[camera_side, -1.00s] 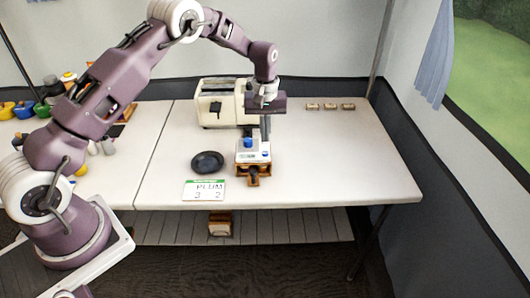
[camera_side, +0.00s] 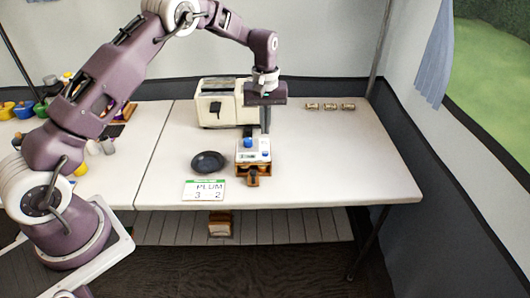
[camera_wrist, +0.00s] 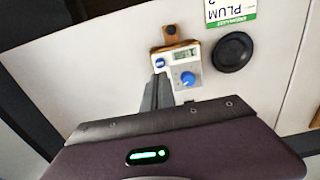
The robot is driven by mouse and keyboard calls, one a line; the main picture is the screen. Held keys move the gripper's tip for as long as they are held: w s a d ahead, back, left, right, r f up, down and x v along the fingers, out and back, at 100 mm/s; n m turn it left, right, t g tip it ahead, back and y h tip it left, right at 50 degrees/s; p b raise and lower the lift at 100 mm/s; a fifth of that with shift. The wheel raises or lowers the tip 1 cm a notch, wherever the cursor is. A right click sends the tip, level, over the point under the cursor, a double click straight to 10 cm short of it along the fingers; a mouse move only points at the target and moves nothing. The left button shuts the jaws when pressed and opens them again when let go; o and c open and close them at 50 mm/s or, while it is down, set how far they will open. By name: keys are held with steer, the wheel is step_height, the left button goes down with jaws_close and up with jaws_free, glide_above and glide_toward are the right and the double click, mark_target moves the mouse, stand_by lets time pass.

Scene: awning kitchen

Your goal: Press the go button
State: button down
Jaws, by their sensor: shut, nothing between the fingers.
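A small white timer-like device (camera_side: 243,158) on a wooden stand sits near the front of the table. In the wrist view, its face (camera_wrist: 176,71) carries a grey display (camera_wrist: 183,55), a larger blue knob (camera_wrist: 187,78) and a smaller blue button (camera_wrist: 160,63); no label is readable there. The knob (camera_side: 248,143) and button (camera_side: 266,153) also show in the side view. My gripper (camera_side: 265,131) is shut and empty, pointing down above the button side of the device, with a gap below the fingertips. In the wrist view, the fingers (camera_wrist: 158,84) appear just beside the button.
A dark round plate (camera_side: 208,161) and a PLUM card (camera_side: 204,190) lie left of the device. A cream toaster-like machine (camera_side: 216,103) stands behind. The table's right side is clear.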

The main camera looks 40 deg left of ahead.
steer(key=shift+r, duration=0.65)
steer(key=shift+r, duration=0.35)
steer(key=shift+r, duration=0.7)
steer(key=shift+r, duration=0.35)
